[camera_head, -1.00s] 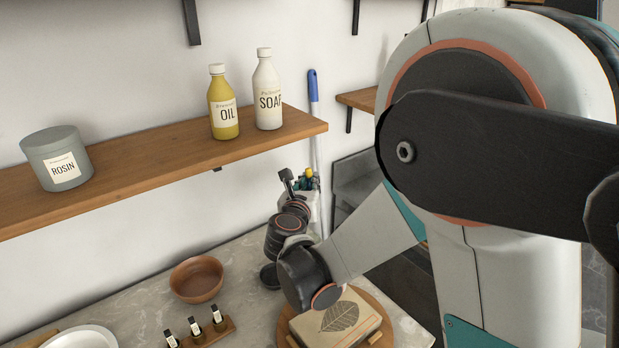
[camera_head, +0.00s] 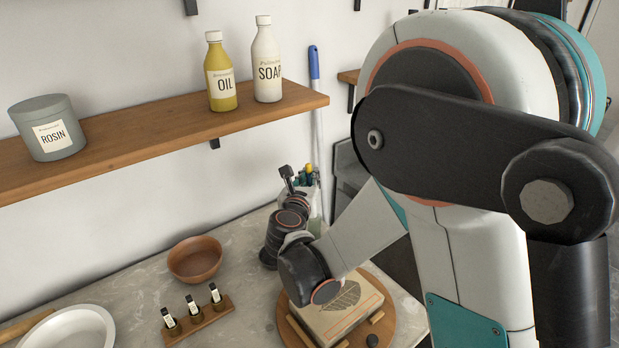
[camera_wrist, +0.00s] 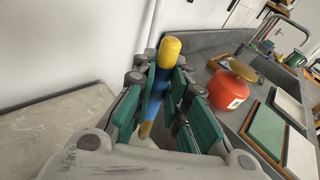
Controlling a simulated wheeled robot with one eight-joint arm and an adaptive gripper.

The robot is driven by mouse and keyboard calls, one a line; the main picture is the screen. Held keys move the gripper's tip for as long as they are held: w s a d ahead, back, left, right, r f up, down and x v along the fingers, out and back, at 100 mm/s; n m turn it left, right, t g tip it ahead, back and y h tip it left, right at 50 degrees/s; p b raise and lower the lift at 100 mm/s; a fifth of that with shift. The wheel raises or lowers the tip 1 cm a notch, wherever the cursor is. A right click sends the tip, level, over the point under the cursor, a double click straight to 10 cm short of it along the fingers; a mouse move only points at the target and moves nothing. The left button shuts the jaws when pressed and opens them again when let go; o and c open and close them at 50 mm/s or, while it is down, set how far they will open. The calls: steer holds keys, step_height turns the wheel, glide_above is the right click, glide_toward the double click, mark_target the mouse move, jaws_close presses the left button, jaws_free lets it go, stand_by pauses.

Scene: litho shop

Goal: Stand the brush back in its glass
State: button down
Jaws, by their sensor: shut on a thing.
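My gripper (camera_wrist: 165,90) is shut on the brush (camera_wrist: 169,48), between its teal fingers. The brush shows as an upright handle with a yellow end and a blue part below. In the head view my gripper (camera_head: 304,181) is at the far right corner of the counter, small and partly hidden behind my own wrist. A pale, glass-like shape (camera_head: 315,206) shows just below the fingers there; I cannot tell for sure that it is the glass.
A leaf-printed block (camera_head: 352,312) lies on a round wooden board (camera_head: 386,327) near my wrist. A brown bowl (camera_head: 195,261) and a rack of small bottles (camera_head: 198,323) stand left. A shelf (camera_head: 160,130) hangs above. A red container (camera_wrist: 228,90) shows in the wrist view.

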step_height(320, 180, down, 6)
steer(key=b, duration=0.5)
steer(key=shift+f, duration=0.15)
steer(key=c, duration=1.5)
jaws_free()
steer(key=v, duration=1.2)
